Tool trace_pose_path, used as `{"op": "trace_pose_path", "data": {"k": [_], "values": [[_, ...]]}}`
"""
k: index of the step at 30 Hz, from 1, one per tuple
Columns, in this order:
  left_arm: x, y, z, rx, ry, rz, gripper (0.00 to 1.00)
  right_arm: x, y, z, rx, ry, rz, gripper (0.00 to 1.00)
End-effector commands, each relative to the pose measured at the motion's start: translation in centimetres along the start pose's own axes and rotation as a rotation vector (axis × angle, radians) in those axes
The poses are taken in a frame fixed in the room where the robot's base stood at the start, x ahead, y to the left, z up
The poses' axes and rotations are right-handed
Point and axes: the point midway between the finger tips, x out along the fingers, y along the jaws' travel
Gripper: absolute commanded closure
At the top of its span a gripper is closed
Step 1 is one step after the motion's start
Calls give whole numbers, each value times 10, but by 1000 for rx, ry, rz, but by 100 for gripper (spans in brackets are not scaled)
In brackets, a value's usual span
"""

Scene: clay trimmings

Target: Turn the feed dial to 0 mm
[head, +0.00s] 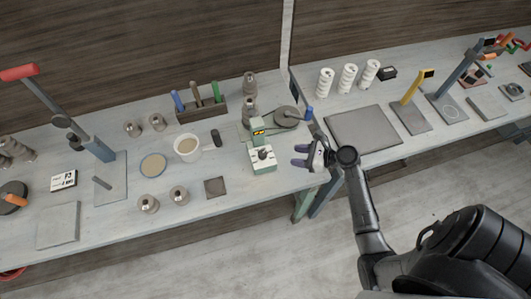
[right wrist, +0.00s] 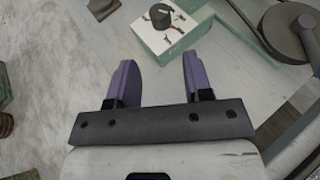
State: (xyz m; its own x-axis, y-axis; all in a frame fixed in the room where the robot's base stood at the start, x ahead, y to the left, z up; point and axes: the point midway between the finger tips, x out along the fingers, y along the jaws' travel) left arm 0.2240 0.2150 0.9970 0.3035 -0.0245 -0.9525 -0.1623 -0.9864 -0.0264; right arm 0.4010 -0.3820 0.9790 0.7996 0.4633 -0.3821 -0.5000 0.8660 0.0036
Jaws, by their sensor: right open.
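The feed dial (head: 263,154) is a dark round knob on the pale top face of a small green and white box (head: 263,166), mid-bench near the front edge. In the right wrist view the dial (right wrist: 161,15) shows at the top, with red and dark marks around it; its setting is too small to read. My right gripper (head: 297,156) is open and empty, to the right of the box and apart from it. Its purple fingers (right wrist: 158,65) point toward the box in the right wrist view. My left gripper is not in view.
A small display (head: 258,132) with yellow digits, unreadable, stands behind the dial. A round grey disc (head: 286,116) with a blue-handled crank is behind my right gripper. A grey mat (head: 363,128) lies right.

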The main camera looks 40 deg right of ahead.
Motion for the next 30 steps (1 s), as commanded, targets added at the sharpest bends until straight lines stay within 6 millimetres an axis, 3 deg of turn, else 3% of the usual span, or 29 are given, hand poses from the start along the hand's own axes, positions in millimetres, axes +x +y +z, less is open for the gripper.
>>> {"op": "trace_pose_path", "data": {"k": [18, 30], "values": [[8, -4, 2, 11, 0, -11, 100, 105, 1, 0, -2, 0, 2, 54], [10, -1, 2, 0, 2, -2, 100, 129, 1, 0, -4, 2, 1, 54]]}}
